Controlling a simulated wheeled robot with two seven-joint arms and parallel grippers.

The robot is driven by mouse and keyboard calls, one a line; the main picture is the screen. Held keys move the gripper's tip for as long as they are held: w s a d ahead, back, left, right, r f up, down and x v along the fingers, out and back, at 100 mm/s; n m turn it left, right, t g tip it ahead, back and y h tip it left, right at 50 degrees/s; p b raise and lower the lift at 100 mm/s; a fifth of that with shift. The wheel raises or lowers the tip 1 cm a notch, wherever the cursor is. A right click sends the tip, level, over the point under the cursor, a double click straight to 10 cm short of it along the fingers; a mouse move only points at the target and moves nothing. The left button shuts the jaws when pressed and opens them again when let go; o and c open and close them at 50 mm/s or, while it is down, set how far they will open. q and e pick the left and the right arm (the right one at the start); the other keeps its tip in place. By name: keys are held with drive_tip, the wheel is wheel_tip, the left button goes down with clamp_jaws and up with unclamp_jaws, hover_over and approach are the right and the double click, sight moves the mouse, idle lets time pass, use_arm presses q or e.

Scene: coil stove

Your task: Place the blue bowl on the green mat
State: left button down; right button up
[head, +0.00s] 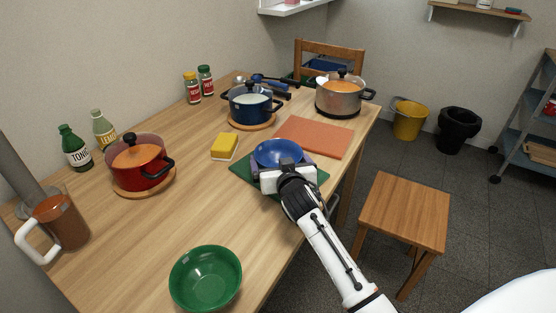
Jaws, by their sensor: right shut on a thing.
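The blue bowl (278,152) is upright over the green mat (242,169), on the right side of the wooden table. My right gripper (284,166) is shut on the bowl at its near side, with the arm coming in from the lower right. The gripper and bowl hide much of the mat, whose left corner and near edge show. I cannot tell whether the bowl's base touches the mat. My left gripper is out of view.
An orange mat (316,137) lies just behind. A yellow sponge (224,146), blue pot (248,104), red pot (139,164) and grey pot (340,94) stand around. A green bowl (205,279) is at the near edge. A wooden stool (405,211) stands right of the table.

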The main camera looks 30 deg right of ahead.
drive_tip(key=o, duration=0.8)
drive_tip(key=shift+f, duration=0.1)
drive_tip(key=p+v, duration=0.1)
drive_tip(key=v, duration=0.6)
drive_tip(key=shift+s+a+r, duration=0.1)
drive_tip(key=shift+s+r, duration=0.15)
